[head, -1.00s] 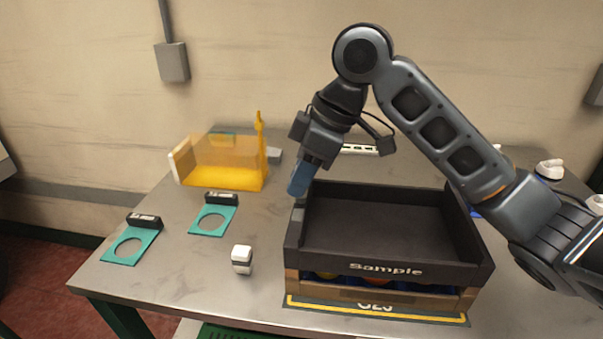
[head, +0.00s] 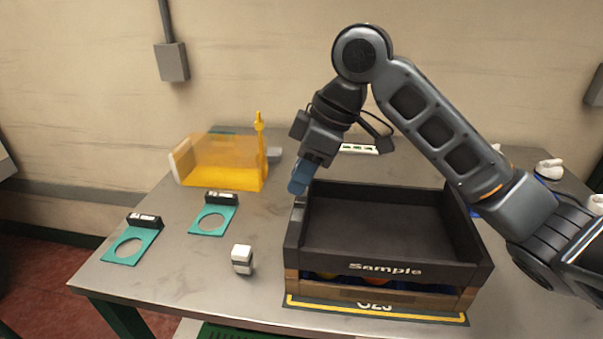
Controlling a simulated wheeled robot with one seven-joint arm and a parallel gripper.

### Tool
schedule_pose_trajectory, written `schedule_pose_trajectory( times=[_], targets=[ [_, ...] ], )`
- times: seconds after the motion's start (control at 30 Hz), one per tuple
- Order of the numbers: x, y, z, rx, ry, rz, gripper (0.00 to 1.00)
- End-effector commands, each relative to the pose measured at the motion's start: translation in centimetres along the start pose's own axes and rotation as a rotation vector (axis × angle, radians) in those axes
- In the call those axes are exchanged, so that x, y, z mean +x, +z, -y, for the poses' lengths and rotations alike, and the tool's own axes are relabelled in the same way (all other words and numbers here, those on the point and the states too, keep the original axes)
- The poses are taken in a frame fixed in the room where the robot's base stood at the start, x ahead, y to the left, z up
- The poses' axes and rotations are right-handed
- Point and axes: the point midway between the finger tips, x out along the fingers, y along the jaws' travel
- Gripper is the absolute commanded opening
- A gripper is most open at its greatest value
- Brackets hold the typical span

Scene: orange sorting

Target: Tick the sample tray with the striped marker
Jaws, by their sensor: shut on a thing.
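The black sample tray (head: 375,268), marked "Sample" on its front wall, sits on top of a wooden crate at the right of the table. It looks empty inside. My gripper (head: 299,178) points down at the tray's back left corner, with its blue fingers shut. A small pale thing (head: 299,199) shows just below the fingertips and is mostly hidden; I cannot tell whether it is the striped marker or whether it touches the tray. A short white block with a dark band (head: 242,260) stands on the table left of the tray.
The wooden crate (head: 378,295) under the tray holds coloured round things, partly hidden. Two teal plates with round holes (head: 131,247) (head: 213,221) lie at the left. An amber see-through bin (head: 220,165) stands behind them.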

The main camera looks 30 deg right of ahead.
Motion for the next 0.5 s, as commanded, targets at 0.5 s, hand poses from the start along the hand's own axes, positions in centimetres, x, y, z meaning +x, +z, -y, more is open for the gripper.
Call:
schedule_pose_trajectory(
  times=[0.5],
  targets=[
    [0.04,0.06,-0.95,0.002,0.000,0.002,0.00]
  ],
)
